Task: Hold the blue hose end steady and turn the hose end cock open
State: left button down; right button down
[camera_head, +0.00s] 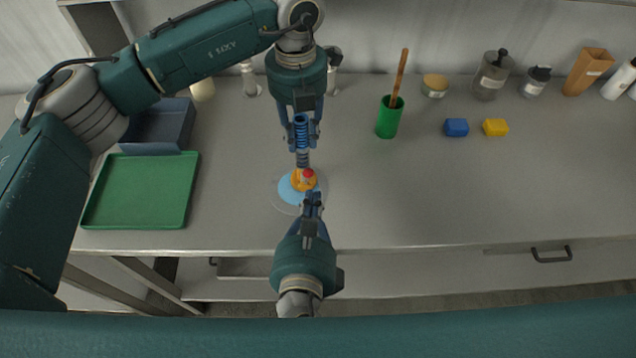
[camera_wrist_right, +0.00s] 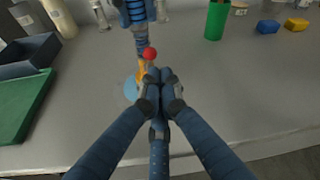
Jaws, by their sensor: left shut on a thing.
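The blue ribbed hose end (camera_head: 302,134) hangs upright in my left gripper (camera_head: 303,133), whose fingers are shut on it from both sides. It also shows at the top of the right wrist view (camera_wrist_right: 139,34). Just below it is the orange hose end cock (camera_head: 300,183) with a red ball knob (camera_head: 309,174); the knob also shows in the right wrist view (camera_wrist_right: 150,54). My right gripper (camera_head: 313,196) is just in front of the cock, with its fingertips together in the right wrist view (camera_wrist_right: 161,75). I see nothing between them, and contact with the cock is unclear.
A pale blue round disc (camera_head: 286,191) lies under the cock. A green tray (camera_head: 140,192) and a dark bin (camera_head: 160,128) are at left. A green cup (camera_head: 388,122), a blue block (camera_head: 456,127) and a yellow block (camera_head: 495,127) stand right. The bench's front right is clear.

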aim_at(306, 177)
jog(key=s, duration=0.2)
jog(key=s+a, duration=0.1)
jog(key=s, duration=0.1)
jog(key=shift+s+a+r, duration=0.15)
jog(key=shift+r, duration=0.05)
jog(key=c, duration=1.8)
grip_release()
jog(key=shift+c, duration=0.2)
jog(key=shift+o, duration=1.3)
jog(key=shift+f, duration=0.15)
jog(key=w+m+t+y, duration=0.1)
jog(key=w, duration=0.3)
jog(key=w+f+m+t, duration=0.1)
jog(key=w+m, duration=0.1)
jog(key=w, duration=0.2)
jog(key=w+f+m+t+y, duration=0.1)
jog(key=w+m, duration=0.1)
jog(key=w, duration=0.2)
jog(key=shift+w+t+y, duration=0.1)
jog(key=shift+t+y, duration=0.2)
